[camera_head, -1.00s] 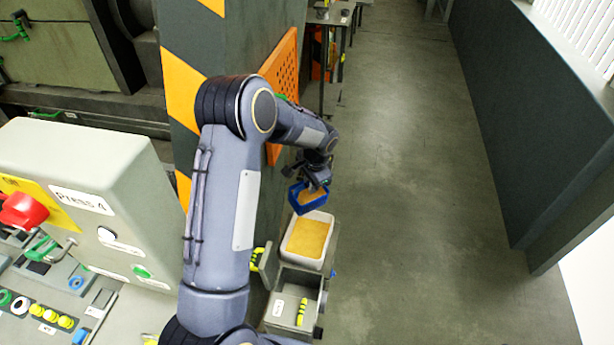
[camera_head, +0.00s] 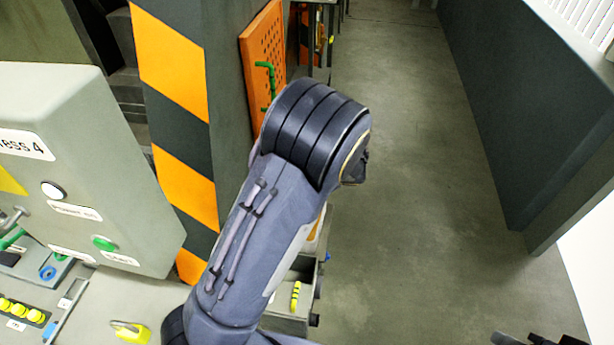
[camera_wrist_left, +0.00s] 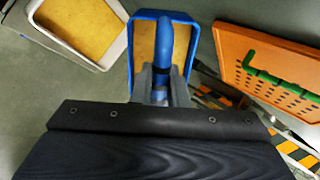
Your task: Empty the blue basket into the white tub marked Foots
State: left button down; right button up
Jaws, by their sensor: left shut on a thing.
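The blue basket (camera_wrist_left: 134,45) shows in the left wrist view, with yellow-brown material inside. My left gripper (camera_wrist_left: 160,88) is shut on its blue handle (camera_wrist_left: 162,52). The basket and this gripper are hidden behind my left arm in the head view. A white tub (camera_wrist_left: 112,52) holding yellow-brown material is at the upper left of the wrist view, apart from the basket. In the head view my arm hides nearly all of the tub. No Foots marking is readable. A dark part of what seems my right gripper (camera_head: 540,339) shows at the bottom right edge; its jaws are unclear.
A grey open bin (camera_head: 288,325) with a yellow-black item stands beside my left arm. The Press 4 console (camera_head: 90,170) is at left.

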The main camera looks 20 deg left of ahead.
pick_arm(q)
notch_tip(320, 180, down, 8)
jog(key=s+d+t+y+b, duration=0.1)
jog(key=t+y+b, duration=0.4)
jog(key=b, duration=2.2)
jog(key=shift+d+f+t+y, duration=0.15)
jog(key=shift+d+t+y, duration=0.25)
jog(key=shift+y, duration=2.2)
